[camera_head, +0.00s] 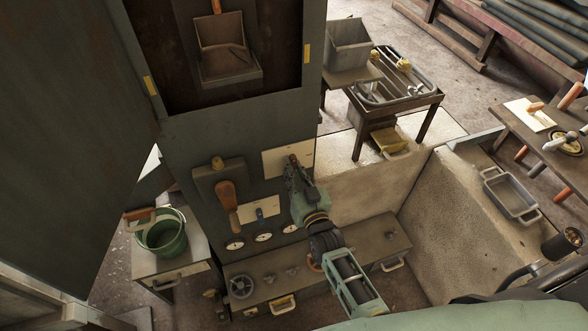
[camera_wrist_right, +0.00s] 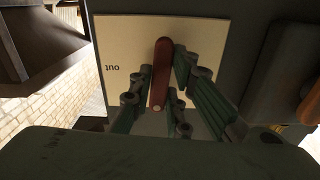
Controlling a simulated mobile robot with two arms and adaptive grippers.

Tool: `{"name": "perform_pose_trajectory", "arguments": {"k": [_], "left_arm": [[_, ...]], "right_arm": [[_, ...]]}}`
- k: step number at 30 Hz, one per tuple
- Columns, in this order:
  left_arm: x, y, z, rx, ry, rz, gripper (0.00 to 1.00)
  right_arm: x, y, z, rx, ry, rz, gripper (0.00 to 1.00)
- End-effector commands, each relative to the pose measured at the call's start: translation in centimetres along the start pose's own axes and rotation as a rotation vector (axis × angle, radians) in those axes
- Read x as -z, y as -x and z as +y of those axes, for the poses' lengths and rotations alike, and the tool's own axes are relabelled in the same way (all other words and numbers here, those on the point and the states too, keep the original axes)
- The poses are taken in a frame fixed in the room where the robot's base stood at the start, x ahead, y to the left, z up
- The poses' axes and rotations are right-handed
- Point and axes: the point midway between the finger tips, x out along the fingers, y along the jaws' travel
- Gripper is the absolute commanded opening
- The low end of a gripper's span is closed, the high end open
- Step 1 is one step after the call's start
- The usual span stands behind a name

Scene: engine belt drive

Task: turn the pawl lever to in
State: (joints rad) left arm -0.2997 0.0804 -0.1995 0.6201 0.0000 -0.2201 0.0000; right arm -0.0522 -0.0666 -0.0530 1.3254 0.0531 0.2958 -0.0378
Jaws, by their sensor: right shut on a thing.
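The pawl lever (camera_wrist_right: 161,75) is a dull red handle on a cream plate (camera_wrist_right: 125,50) in the right wrist view. It stands nearly upright in that picture, between the fingers of my right gripper (camera_wrist_right: 165,92). The plate's word OUT (camera_wrist_right: 112,69) shows upside down left of the lever; no IN mark shows. In the head view the plate (camera_head: 272,163) is on the dark green machine front, and the lever's red end (camera_head: 293,159) shows just past my right gripper (camera_head: 294,174). The right gripper is shut on the lever. My left gripper is not in view.
A larger brown-handled lever (camera_head: 227,196) is left of my right gripper. Several dials (camera_head: 263,237) and a bench with a handwheel (camera_head: 241,286) lie below.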

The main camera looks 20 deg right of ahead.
Motion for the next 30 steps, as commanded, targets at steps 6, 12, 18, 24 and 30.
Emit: {"name": "perform_pose_trajectory", "arguments": {"k": [6, 12, 18, 24, 30], "left_arm": [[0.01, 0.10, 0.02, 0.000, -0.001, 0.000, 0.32], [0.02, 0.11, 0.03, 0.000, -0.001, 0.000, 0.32], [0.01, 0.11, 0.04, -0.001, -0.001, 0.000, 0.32], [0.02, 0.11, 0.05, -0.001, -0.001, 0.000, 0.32], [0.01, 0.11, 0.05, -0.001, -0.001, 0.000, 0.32]], "right_arm": [[0.02, 0.00, -0.08, 0.000, 0.068, 0.000, 0.00], [0.00, 0.00, -0.08, 0.000, 0.090, 0.000, 0.00], [-0.01, 0.00, -0.08, 0.001, 0.093, 0.000, 0.00], [-0.02, 0.00, -0.08, 0.001, 0.093, 0.000, 0.20], [-0.02, 0.01, -0.06, 0.001, 0.092, 0.000, 0.34]]}}
